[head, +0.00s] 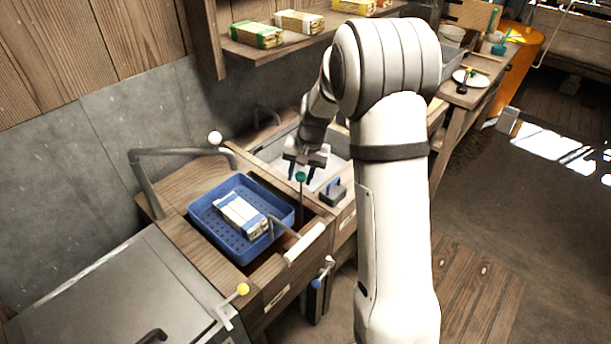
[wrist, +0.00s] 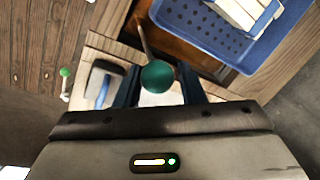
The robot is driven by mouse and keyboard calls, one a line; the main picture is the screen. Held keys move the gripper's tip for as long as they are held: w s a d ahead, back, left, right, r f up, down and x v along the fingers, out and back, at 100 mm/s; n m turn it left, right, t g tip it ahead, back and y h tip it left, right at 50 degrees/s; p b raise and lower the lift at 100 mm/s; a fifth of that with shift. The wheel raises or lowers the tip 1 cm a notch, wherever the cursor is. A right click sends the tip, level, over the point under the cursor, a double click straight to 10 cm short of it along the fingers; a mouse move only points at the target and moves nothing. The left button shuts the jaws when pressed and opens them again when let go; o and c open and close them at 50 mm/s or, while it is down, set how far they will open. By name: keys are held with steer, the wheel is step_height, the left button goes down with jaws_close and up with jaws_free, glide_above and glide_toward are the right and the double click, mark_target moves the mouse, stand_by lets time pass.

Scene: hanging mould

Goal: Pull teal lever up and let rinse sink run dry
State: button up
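The teal lever (head: 300,178) is a thin upright rod with a round teal knob, by the front edge of the rinse sink (head: 272,148). In the wrist view the teal knob (wrist: 158,76) shows between the two dark fingers of my gripper (wrist: 158,90), with space visible on both sides. My gripper (head: 302,172) is open and reaches down over the sink's front edge, at the knob. I cannot tell whether a finger touches it. The arm hides part of the sink, and its pale inside does not clearly show a water level.
A blue perforated tray (head: 207,222) with a wrapped bundle (head: 241,214) sits left of the sink. A grey block with a blue handle (head: 334,194) is just right of the lever. Yellow (head: 242,289) and blue (head: 316,284) knobbed levers stand in front. A shelf (head: 240,52) hangs above.

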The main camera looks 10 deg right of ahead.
steer(key=shift+o, duration=1.4)
steer(key=shift+s, duration=0.1)
steer(key=shift+f, duration=0.1)
steer(key=r, duration=0.2)
steer(key=d+r, duration=0.1)
steer(key=r, duration=0.2)
steer(key=r+b, duration=0.1)
steer(key=r, duration=0.1)
steer(key=shift+s+d+r, duration=0.2)
steer(key=shift+r, duration=0.15)
